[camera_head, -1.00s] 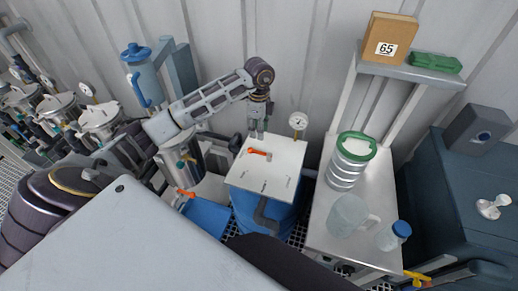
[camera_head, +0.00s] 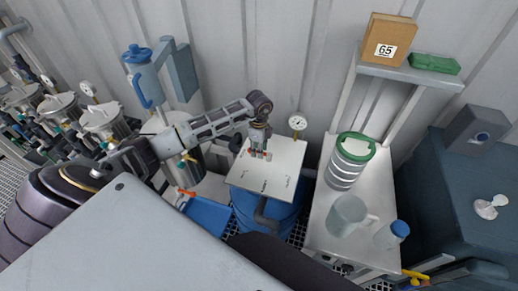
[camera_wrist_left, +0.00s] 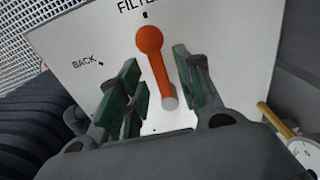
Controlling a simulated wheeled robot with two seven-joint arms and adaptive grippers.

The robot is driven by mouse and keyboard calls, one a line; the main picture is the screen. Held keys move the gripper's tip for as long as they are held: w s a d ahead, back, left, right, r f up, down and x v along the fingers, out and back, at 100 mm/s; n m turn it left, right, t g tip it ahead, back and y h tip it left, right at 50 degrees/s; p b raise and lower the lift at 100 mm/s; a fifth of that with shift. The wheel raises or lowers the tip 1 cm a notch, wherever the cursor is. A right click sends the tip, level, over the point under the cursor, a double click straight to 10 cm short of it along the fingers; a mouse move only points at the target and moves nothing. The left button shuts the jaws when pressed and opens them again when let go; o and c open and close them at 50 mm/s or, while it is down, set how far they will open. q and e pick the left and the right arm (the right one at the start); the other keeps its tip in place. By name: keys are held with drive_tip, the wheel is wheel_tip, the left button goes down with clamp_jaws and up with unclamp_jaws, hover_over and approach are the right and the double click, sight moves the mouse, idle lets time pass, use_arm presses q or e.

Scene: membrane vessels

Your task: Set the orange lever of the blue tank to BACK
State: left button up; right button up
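The blue tank (camera_head: 285,218) stands in the middle of the head view under a white square top plate (camera_head: 244,178). The orange lever (camera_wrist_left: 151,52) lies on that plate in the left wrist view, its round orange end pointing at the partly cut-off label that starts "FILTE". The label BACK (camera_wrist_left: 84,62) is to the left of the lever. My left gripper (camera_head: 259,155) is low over the plate, and its open fingers (camera_wrist_left: 156,80) stand on either side of the lever with a visible gap on the left. In the head view the fingers mostly hide the lever. My right gripper is not in view.
A pressure gauge (camera_head: 298,122) stands at the plate's back right corner. To the right is a bench (camera_head: 318,215) with a green-rimmed metal vessel (camera_head: 343,172), a clear jug (camera_head: 346,214) and a blue-capped bottle (camera_head: 391,235). A blue tray (camera_head: 208,216) is left of the tank.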

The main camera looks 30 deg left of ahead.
use_arm(q)
clamp_jaws()
idle(0.3)
